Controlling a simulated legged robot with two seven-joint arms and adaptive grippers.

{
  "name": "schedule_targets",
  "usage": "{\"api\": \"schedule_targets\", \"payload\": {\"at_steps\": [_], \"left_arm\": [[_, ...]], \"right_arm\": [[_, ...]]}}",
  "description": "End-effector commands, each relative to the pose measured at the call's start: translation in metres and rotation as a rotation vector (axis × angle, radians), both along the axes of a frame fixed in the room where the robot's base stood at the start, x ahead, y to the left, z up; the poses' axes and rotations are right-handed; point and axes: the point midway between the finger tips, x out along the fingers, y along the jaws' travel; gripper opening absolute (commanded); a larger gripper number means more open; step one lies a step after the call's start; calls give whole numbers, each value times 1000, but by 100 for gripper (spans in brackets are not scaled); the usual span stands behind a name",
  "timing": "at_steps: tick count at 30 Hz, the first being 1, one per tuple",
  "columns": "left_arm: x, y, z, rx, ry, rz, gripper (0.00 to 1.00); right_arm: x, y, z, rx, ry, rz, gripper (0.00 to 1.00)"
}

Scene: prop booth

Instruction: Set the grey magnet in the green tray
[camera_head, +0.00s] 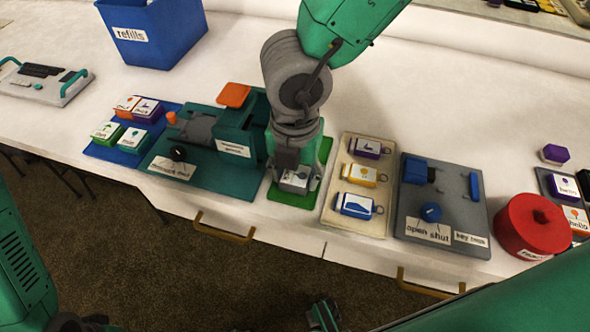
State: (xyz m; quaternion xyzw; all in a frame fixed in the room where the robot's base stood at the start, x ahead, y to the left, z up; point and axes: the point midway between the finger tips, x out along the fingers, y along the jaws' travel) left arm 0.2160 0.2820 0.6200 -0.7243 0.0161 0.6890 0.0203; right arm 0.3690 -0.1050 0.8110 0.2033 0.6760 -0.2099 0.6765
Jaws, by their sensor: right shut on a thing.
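My right gripper (293,172) points down over the green tray (291,197) and is shut on the grey magnet (295,181). The magnet is small, with a white picture label on top. It appears over the middle of the tray; I cannot tell whether it touches the tray's floor. My gripper and wrist hide much of the magnet and the tray's back part.
Left of the tray stands a teal machine (219,180), then a blue tray (104,154) of colored magnets. To the right are a beige tray (351,222) of tagged key fobs, a grey switch panel (465,217) and a red round tin (533,226). A blue refills bin (170,40) stands behind.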

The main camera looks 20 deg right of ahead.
Motion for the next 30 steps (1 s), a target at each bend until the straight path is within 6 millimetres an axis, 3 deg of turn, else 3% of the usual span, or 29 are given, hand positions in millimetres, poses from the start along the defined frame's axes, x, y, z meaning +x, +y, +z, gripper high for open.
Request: {"api": "schedule_targets", "payload": {"at_steps": [8, 9, 10, 22, 30], "left_arm": [[0, 0, 0, 0, 0, 0, 0], [0, 0, 0, 0, 0, 0, 0], [0, 0, 0, 0, 0, 0, 0], [-2, 0, 1, 0, -2, 0, 0], [-2, 0, 1, 0, -2, 0, 0]], "right_arm": [[0, 0, 0, 0, 0, 0, 14], [0, 0, 0, 0, 0, 0, 56], [0, 0, 0, 0, 0, -1, 67], [1, 0, 5, 2, -1, -2, 67], [2, 1, 54, 4, -4, -4, 67]]}}
